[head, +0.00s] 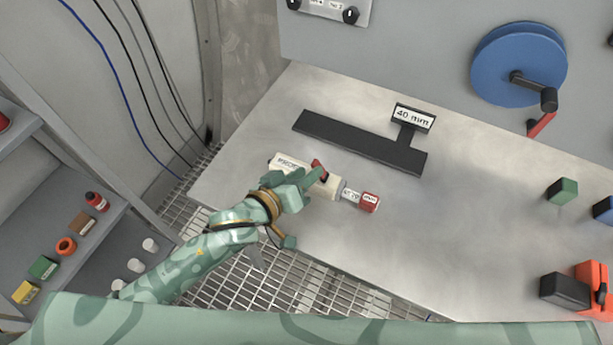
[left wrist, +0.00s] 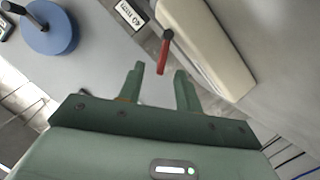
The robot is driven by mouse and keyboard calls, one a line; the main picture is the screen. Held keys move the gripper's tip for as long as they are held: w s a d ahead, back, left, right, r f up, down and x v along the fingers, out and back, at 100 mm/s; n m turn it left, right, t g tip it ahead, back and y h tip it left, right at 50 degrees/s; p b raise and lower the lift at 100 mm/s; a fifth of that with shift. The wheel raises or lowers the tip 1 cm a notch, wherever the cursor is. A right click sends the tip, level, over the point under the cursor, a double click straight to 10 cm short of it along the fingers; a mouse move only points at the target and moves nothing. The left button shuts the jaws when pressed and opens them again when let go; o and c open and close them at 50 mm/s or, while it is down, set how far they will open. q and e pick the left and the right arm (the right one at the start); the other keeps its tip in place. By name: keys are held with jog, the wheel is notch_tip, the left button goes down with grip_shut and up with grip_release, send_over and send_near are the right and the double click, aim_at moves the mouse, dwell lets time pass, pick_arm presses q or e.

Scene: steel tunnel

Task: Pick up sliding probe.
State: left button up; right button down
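The sliding probe is most likely the cream device (head: 287,162) lying on the steel table, with a partly legible label, a red lever and a red-ended tip at its right end. My left gripper (head: 308,181) is over its middle and hides part of it. In the left wrist view the cream body (left wrist: 207,48) lies at upper right, and the red lever (left wrist: 165,50) sticks out towards the gap between my left fingers (left wrist: 160,77). The fingers are apart, one either side of the lever's line; contact cannot be told. My right gripper is not in view.
A black T-shaped plate (head: 350,140) with a 40 mm sign (head: 413,118) lies behind the probe. A blue crank wheel (head: 518,65) is on the back panel. Green (head: 562,192) and black (head: 565,291) blocks stand at right. Shelves (head: 90,228) are at left. The table's middle right is clear.

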aim_at(319, 163)
pick_arm(q)
jog(key=b+x, duration=0.1)
jog(key=x, duration=0.5)
jog(key=shift+w+a+b, duration=0.1)
jog(key=shift+b, duration=0.25)
jog(key=shift+r, duration=0.1)
grip_shut()
dwell(0.9)
